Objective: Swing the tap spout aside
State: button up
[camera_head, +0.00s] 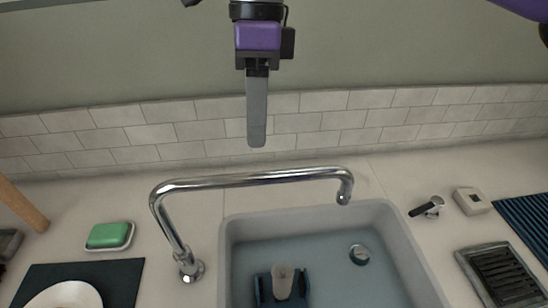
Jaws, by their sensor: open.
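The chrome tap spout (255,180) rises from a round base (191,270) on the counter left of the sink. My gripper (256,142) is at the upper middle, pointing down, and appears above the spout in the picture. It is open and holds nothing; only one grey finger shows clearly. A gap shows between the fingertip and the spout.
A blue holder (262,289) with a pale cup (283,279) stands in the sink. A green sponge (107,235) lies on a dish at left. A black-handled tap lever (426,209), white box (472,200) and dark drainer (500,275) are at right. A tiled wall (210,132) stands behind.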

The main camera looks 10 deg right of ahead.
aim_at(269, 172)
jog(key=shift+h, duration=0.4)
jog(key=shift+s+d+f, duration=0.25)
jog(key=shift+s+f, duration=0.1)
jog(key=shift+f, duration=0.9)
jog(key=shift+s+d+f, duration=0.25)
jog(key=shift+s+f, duration=0.05)
jog(key=shift+f, duration=1)
jog(key=shift+s+d+f, duration=0.25)
jog(key=shift+s+f, duration=0.1)
jog(key=shift+f, duration=0.9)
grip_shut()
